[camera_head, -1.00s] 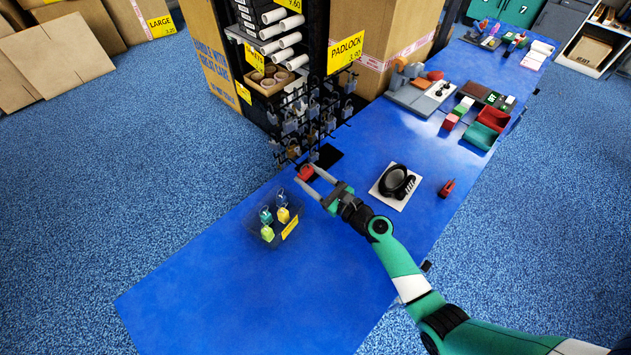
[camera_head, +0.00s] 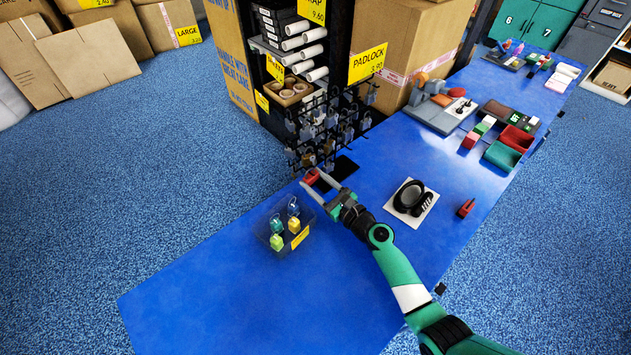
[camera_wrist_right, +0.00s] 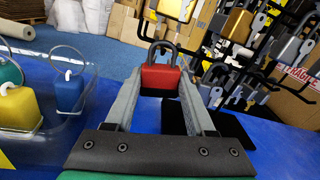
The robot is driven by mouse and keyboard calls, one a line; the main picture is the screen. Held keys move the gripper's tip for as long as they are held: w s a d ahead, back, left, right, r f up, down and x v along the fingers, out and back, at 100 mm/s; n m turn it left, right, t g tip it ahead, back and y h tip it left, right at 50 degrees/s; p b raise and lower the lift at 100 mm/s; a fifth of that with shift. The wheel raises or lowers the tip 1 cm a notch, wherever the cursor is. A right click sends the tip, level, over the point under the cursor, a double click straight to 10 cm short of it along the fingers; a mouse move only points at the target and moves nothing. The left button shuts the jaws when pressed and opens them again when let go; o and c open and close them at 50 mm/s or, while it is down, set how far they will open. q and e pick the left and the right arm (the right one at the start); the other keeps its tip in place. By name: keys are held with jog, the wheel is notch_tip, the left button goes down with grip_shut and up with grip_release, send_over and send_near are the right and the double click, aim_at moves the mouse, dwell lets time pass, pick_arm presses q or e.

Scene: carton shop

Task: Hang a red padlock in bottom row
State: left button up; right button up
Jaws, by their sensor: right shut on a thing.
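My right gripper (camera_head: 314,184) is shut on a red padlock (camera_wrist_right: 161,76). In the right wrist view the padlock is upright between the fingertips, its dark shackle pointing up. In the head view the red padlock (camera_head: 311,177) is at the lower front of a black display rack (camera_head: 328,125) hung with several padlocks. In the right wrist view the rack's hooks (camera_wrist_right: 262,80) and hanging padlocks are behind and to the right of the held padlock. Whether the shackle touches a hook cannot be told. My left gripper is not in view.
A clear bin (camera_head: 262,232) with several yellow, green and blue padlocks stands left of my right gripper. A black ring-shaped item on a white square (camera_head: 425,207) and a small red item (camera_head: 466,208) lie to the right. The front of the blue table (camera_head: 230,295) is clear.

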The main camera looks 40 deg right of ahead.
jog(key=o, duration=1.3)
jog(key=s+p, duration=0.2)
jog(key=s, duration=0.9)
jog(key=shift+s+a+p, duration=0.15)
jog(key=shift+s+p, duration=0.15)
jog(key=shift+s, duration=0.05)
